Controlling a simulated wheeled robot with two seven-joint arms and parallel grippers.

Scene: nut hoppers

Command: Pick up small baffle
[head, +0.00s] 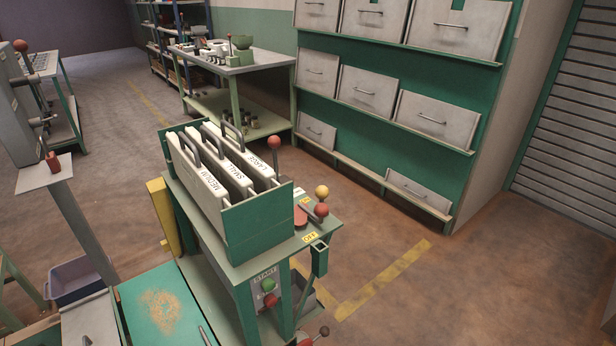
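The small baffle (229,173) is a white upright panel labelled SMALL with a dark handle on its top edge. It stands in the middle of a green rack (258,222), between the medium baffle (199,178) on its left and the large baffle (250,163) on its right. All three stand parallel, and the rack's front wall hides their lower parts. Neither of my grippers is in view.
The rack sits on a green machine with red and yellow knobbed levers (321,200) and start buttons (268,285). A workbench (245,66) stands behind. A hopper wall with grey drawers (436,116) is at the right. Floor (480,285) is clear at lower right.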

